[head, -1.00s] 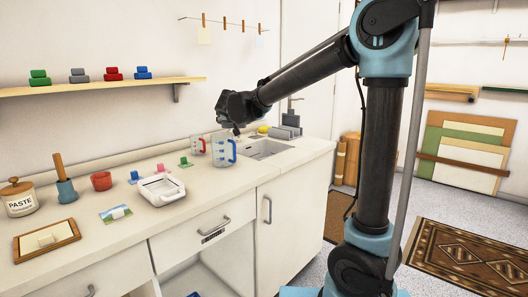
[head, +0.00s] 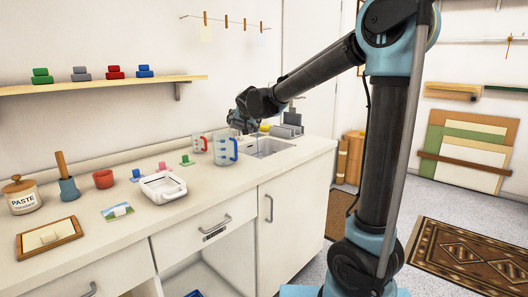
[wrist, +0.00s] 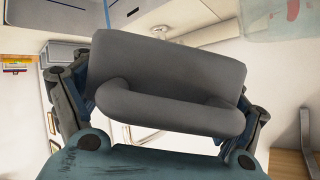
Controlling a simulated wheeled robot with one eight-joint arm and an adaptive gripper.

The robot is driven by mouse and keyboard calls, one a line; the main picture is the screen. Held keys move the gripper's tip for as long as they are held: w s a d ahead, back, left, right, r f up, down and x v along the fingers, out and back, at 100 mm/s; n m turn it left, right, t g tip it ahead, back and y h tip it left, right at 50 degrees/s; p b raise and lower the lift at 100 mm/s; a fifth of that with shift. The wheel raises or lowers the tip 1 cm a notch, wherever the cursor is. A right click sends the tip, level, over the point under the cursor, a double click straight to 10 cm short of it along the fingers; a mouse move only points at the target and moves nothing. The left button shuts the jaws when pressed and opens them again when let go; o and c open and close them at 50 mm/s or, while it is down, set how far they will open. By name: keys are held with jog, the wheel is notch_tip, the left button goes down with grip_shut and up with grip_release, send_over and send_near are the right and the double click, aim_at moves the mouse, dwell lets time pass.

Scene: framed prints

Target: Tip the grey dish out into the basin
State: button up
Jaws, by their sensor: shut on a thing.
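My gripper (head: 245,121) is over the counter beside the basin (head: 266,148), behind and above the clear jugs. In the wrist view the grey dish (wrist: 165,70) fills the space between the two fingers, with a thick rounded grey edge facing the camera. The wrist view is turned well over, with counter and tap along its top, so my gripper is rolled and the dish tilted. A thin blue streak (wrist: 106,14) shows above the dish there; I cannot tell for certain what it is. The dish's inside is hidden, and the arm mostly hides it in the head view.
A clear jug with a blue handle (head: 225,150) and one with a red handle (head: 198,143) stand close left of the basin. Grey blocks (head: 287,131) and a yellow thing (head: 265,128) are behind it. A white tray (head: 162,187) is farther left.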

jog(key=shift+w+d+f+m+g+y+p, duration=0.3)
jog(key=shift+w+d+f+p, duration=0.35)
jog(key=shift+p, duration=0.55)
dwell(0.5)
notch_tip(320, 180, down, 6)
jog(key=w+d+m+y+p, duration=0.1)
jog(key=p, duration=0.1)
jog(key=shift+d+f+g, duration=0.15)
jog(key=shift+d+g, duration=0.15)
jog(key=shift+g, duration=0.1)
dwell(0.7)
jog(key=shift+w+d+r+m+g+y+p, duration=0.5)
jog(key=shift+d+r+m+y+p, duration=0.15)
jog(key=shift+p, duration=0.45)
dwell(0.7)
jog(key=shift+w+d+r+m+g+y, duration=0.6)
jog(key=shift+d+r+m+g+y, duration=0.25)
jog(key=shift+y, duration=0.2)
dwell(1.9)
